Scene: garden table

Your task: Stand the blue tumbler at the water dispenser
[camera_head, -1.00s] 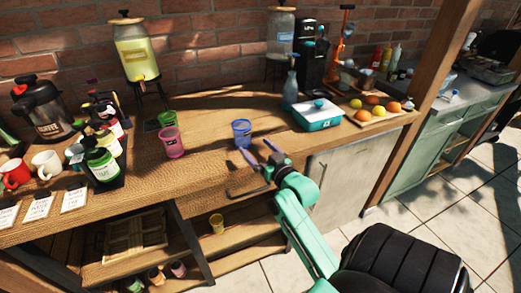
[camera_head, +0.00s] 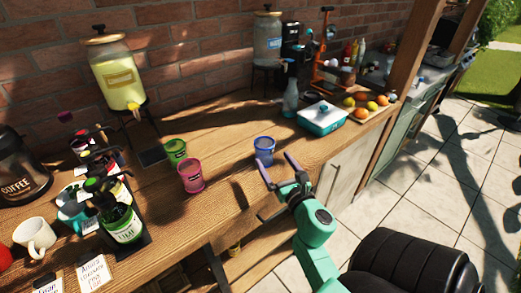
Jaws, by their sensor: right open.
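The blue tumbler (camera_head: 264,151) stands upright on the wooden counter, near its front edge. My right gripper (camera_head: 273,161) is open and empty, its fingers pointing at the tumbler from the front right. The fingertips are close to the tumbler's lower part; I cannot tell whether they touch it. The water dispenser (camera_head: 268,42) is a clear jar with a wooden lid on a dark stand, at the back of the counter against the brick wall. My left gripper is not in view.
A pink tumbler (camera_head: 191,177) and a green tumbler (camera_head: 175,149) stand left of the blue one. A yellow drink dispenser (camera_head: 116,78) stands at the back left. Counter behind the blue tumbler is clear.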

